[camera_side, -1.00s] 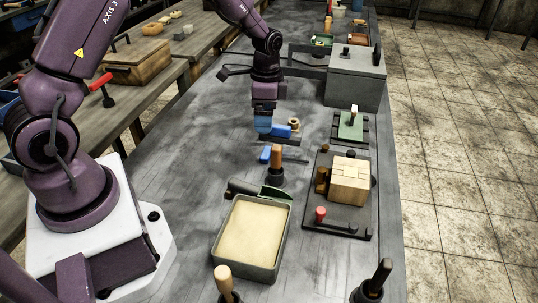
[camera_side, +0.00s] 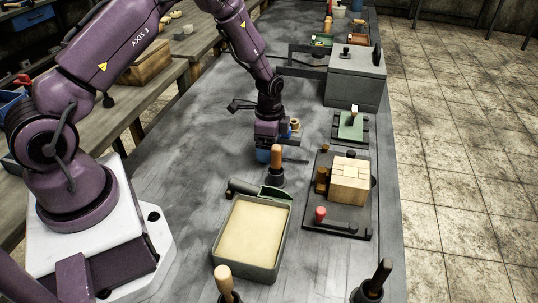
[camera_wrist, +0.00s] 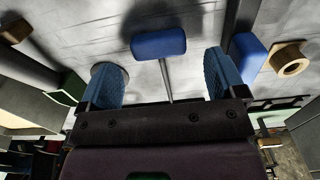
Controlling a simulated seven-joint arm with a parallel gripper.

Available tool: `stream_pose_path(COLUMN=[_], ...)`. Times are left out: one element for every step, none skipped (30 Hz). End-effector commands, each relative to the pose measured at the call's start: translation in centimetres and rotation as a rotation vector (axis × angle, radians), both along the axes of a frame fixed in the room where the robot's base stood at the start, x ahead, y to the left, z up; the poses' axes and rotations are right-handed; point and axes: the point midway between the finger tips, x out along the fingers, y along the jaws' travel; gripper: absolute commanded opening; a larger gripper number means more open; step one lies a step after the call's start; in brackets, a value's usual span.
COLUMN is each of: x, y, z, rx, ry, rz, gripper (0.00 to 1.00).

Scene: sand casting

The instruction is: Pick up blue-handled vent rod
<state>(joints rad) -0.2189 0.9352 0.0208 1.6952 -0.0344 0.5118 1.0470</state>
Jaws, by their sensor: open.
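In the wrist view, a blue handle (camera_wrist: 158,43) with a thin grey rod (camera_wrist: 166,80) lies on the bench. It appears between my gripper's two blue-padded fingers (camera_wrist: 163,62), with clear gaps on both sides. The fingers are open and empty. A second blue handle (camera_wrist: 248,57), with a dark bar by it, lies just right of the right finger. I cannot tell the exact height of the fingertips above the handle.
An upright wooden-handled tool (camera_side: 276,157) stands close in front of my gripper. A board with a wooden block (camera_side: 350,182) lies to the right. The bench left of my gripper is clear.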

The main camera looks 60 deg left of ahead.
Motion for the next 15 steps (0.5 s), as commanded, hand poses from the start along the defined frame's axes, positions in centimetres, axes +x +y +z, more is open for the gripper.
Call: stream_pose_path(x=[-0.1, 0.0, 0.0, 0.0, 0.0, 0.0, 0.0, 0.0, 0.0, 0.0, 0.0, 0.0, 0.0, 0.0, 0.0], y=[0.0, 0.0, 0.0, 0.0, 0.0, 0.0, 0.0, 0.0, 0.0, 0.0, 0.0, 0.0, 0.0, 0.0, 0.0], z=[-0.9, -1.2, -1.7, -1.9, -2.1, -2.2, -2.3, -2.3, -2.3, -2.3, -2.3, -2.3, -2.3, -2.3, -2.3], rx=[0.000, 0.001, 0.000, 0.000, 0.001, 0.001, 0.001, 0.001, 0.001, 0.001, 0.001, 0.001, 0.001, 0.001, 0.001], ry=[0.003, 0.002, 0.003, 0.001, 0.001, 0.001, -0.001, -0.001, -0.001, -0.001, -0.001, -0.001, -0.001, -0.001, -0.001], rz=[0.000, 0.000, 0.000, 0.000, 0.000, 0.000, 0.000, 0.000, 0.000, 0.000, 0.000, 0.000, 0.000, 0.000, 0.000], gripper=[0.89, 0.89, 0.89, 0.89, 0.89, 0.89, 0.89, 0.89, 0.89, 0.89, 0.89, 0.89, 0.87, 0.80, 0.71])
